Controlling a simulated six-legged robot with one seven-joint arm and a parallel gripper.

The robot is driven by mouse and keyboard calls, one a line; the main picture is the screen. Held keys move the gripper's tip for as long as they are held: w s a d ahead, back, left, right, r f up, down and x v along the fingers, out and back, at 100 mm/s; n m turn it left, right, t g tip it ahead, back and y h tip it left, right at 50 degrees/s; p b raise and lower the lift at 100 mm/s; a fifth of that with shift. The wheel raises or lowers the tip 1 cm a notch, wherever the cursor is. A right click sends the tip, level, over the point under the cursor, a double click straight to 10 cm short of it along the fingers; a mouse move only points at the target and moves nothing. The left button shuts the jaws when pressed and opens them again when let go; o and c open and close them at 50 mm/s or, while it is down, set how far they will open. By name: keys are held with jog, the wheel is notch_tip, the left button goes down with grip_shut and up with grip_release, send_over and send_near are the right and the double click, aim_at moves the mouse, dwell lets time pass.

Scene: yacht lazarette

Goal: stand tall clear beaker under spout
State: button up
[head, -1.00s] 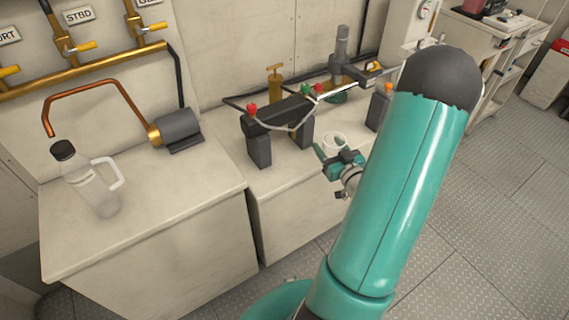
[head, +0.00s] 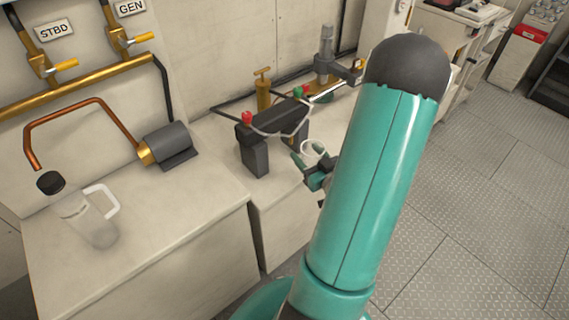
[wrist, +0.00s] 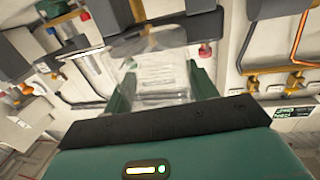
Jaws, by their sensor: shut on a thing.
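My gripper (head: 309,163) is shut on a clear beaker (head: 313,150), whose pale rim shows between the green fingers in front of the second bench. In the wrist view the clear beaker (wrist: 163,70) sits between the two fingers (wrist: 163,92); it is see-through, so its base is hard to make out. The copper spout (head: 88,105) bends up from a grey and brass fitting and hangs down at the far left, well left of my gripper.
The left bench top (head: 170,215) is bare right of the jug. A grey motor-like cylinder (head: 168,140) stands at its back. Open floor (head: 480,200) lies to the right.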

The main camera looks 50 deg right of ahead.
jog(key=w+d+f, duration=0.1)
jog(key=w+f, duration=0.2)
jog(key=w+d+f, duration=0.1)
jog(key=w+f, duration=0.2)
jog(key=w, duration=0.1)
jog(key=w+d+f, duration=0.1)
jog(key=w+f, duration=0.1)
jog(key=w, duration=0.2)
jog(key=shift+d+f, duration=0.4)
jog(key=f, duration=0.3)
jog(key=shift+w+d+f, duration=0.1)
jog(key=shift+w+f, duration=0.1)
jog(key=shift+f, duration=0.15)
jog(key=o, duration=1)
jog(key=shift+o, duration=0.2)
